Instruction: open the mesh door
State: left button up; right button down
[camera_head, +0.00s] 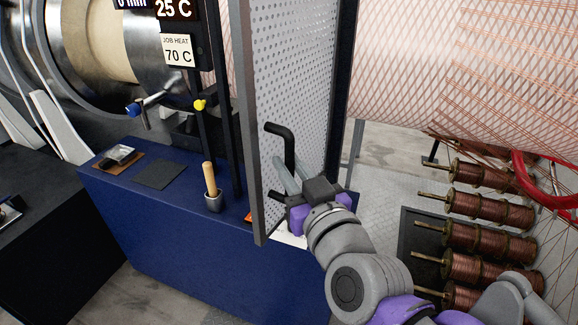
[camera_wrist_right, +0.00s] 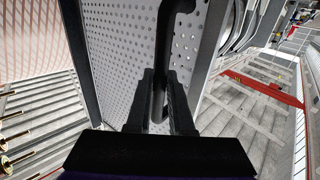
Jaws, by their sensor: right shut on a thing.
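The mesh door (camera_head: 300,60) is a pale perforated panel in a grey frame, seen at a steep angle in the head view. Its near lower corner overlaps the blue base in the picture. A black bent handle (camera_head: 287,142) stands out from its face. My right gripper (camera_head: 283,177) is shut on the lower part of this handle. In the right wrist view, the handle (camera_wrist_right: 178,25) runs down between the two dark fingers of the gripper (camera_wrist_right: 165,100), with the perforated panel (camera_wrist_right: 125,50) behind. My left gripper is not in view.
Left of the door, a blue base (camera_head: 150,215) carries a cup with a wooden-handled tool (camera_head: 210,185) and dark pads. A metal drum (camera_head: 95,40) stands behind. At right are several copper spools (camera_head: 490,207), a red curved rim (camera_head: 530,185) and strung wires.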

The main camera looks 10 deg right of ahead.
jog(key=shift+s+d, duration=0.1)
jog(key=shift+d, duration=0.2)
dwell(0.4)
jog(key=c, duration=0.8)
grip_release()
